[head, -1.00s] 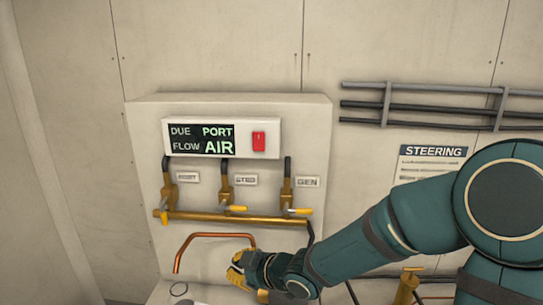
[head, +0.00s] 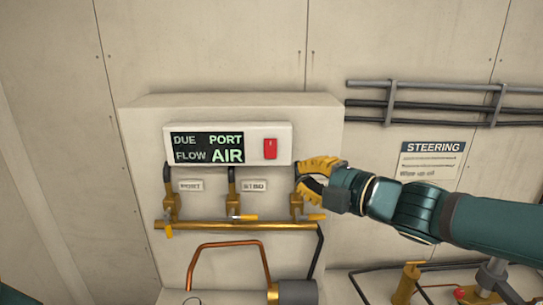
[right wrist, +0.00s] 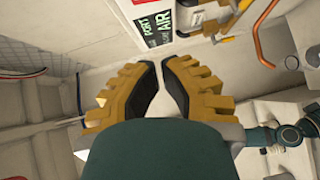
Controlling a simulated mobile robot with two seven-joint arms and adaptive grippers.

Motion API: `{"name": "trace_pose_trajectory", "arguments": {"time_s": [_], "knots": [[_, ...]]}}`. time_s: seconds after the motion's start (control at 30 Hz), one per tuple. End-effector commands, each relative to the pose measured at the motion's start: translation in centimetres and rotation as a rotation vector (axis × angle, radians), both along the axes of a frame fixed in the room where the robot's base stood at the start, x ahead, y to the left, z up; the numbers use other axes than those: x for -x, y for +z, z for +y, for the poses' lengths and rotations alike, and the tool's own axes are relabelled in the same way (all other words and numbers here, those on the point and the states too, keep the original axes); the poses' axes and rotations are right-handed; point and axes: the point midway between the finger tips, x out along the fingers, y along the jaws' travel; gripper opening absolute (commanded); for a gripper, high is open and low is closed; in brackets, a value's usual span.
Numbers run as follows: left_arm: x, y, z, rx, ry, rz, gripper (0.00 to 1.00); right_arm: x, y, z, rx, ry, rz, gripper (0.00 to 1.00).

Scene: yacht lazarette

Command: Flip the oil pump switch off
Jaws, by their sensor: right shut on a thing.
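A red rocker switch (head: 270,149) sits at the right end of a white panel box (head: 285,130) on the wall unit. I see no oil pump label on it, and cannot tell which way it is tipped. My right gripper (head: 308,175) is just below and right of the switch, apart from it, in front of the rightmost valve. In the right wrist view its yellow fingers (right wrist: 161,68) are drawn close together. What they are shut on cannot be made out. My left gripper is not in view.
A dark display (head: 207,147) reads DUE PORT, FLOW AIR. Below it are brass valves (head: 233,205) on a brass manifold (head: 190,226) and a copper pipe (head: 228,244). Grey wall pipes (head: 440,104) and a STEERING sign (head: 432,160) are at the right. The wall above the box is clear.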

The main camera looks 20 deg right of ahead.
Motion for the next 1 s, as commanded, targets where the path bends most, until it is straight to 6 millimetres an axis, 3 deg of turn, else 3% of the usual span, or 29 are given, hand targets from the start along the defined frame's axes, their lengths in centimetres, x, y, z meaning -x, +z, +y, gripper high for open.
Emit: {"name": "trace_pose_trajectory", "arguments": {"time_s": [0.37,0.9,1.0], "knots": [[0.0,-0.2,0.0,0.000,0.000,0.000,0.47,-0.7,-0.2,0.4,-0.002,0.001,0.003,0.00],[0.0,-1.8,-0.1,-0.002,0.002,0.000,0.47,-9.0,-1.2,5.1,-0.002,0.002,0.004,0.00],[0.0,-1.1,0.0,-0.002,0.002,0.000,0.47,-10.5,-1.2,4.4,-0.003,-0.001,0.005,0.00]]}}
